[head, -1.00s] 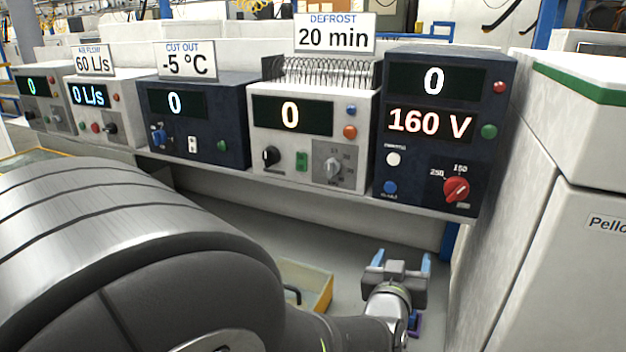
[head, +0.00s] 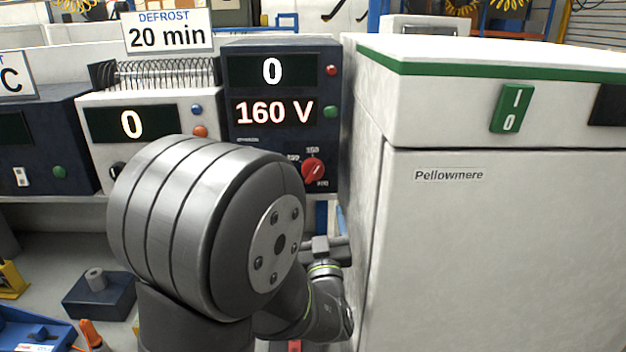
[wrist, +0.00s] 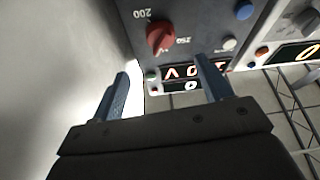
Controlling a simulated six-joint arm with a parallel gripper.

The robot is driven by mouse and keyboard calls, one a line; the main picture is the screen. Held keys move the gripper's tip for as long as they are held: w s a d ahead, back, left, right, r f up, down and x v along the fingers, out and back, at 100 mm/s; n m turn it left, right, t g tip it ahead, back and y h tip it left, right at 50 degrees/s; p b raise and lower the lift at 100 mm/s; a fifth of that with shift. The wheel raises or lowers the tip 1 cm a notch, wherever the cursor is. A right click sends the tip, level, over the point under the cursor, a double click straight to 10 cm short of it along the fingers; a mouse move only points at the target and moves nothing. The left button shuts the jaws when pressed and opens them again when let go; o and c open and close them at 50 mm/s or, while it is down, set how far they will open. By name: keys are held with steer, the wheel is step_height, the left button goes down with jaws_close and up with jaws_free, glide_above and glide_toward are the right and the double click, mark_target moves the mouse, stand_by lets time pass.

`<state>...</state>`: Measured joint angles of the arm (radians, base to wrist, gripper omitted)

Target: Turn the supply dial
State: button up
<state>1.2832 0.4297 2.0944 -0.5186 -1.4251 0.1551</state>
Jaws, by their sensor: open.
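The red dial (head: 313,170) sits low on the front of the dark blue unit (head: 232,150), with numbers printed around it. The unit's lit displays read 0 and 160 V. The dial also shows in the wrist view (wrist: 160,37), which sees the panel upside down, with 200 and 250 legible beside it. My gripper (wrist: 161,72) is open and empty, its two blue fingers pointing at the panel and apart from the dial. In the head view my gripper (head: 330,243) is small, below the dial, and my own arm hides part of it.
A white cabinet (head: 480,240) marked Pellowmere, with a green switch (head: 511,109), stands close on the right of the dial unit. A white unit (head: 130,122) reading 0 stands on its left. A dark block (head: 98,297) and a blue tray (head: 35,330) lie lower left.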

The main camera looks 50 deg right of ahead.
steer(key=x, duration=1.1)
steer(key=shift+w+d+r, duration=0.2)
steer(key=shift+d, duration=0.05)
steer(key=shift+c, duration=0.3)
steer(key=c, duration=0.9)
steer(key=shift+m+g+h, duration=0.3)
steer(key=shift+m, duration=0.3)
steer(key=shift+w+a+m+g+h, duration=0.1)
steer(key=shift+m+g+h, duration=0.4)
steer(key=shift+m, duration=0.75)
steer(key=shift+w+a+m+g+h, duration=0.1)
steer(key=shift+m+g+h, duration=0.35)
steer(key=shift+m, duration=0.75)
steer(key=shift+w+m+g+h, duration=0.1)
steer(key=shift+m+g+h, duration=0.35)
steer(key=shift+m, duration=0.8)
steer(key=shift+g, duration=0.3)
steer(key=o, duration=1)
steer(key=shift+c, duration=0.2)
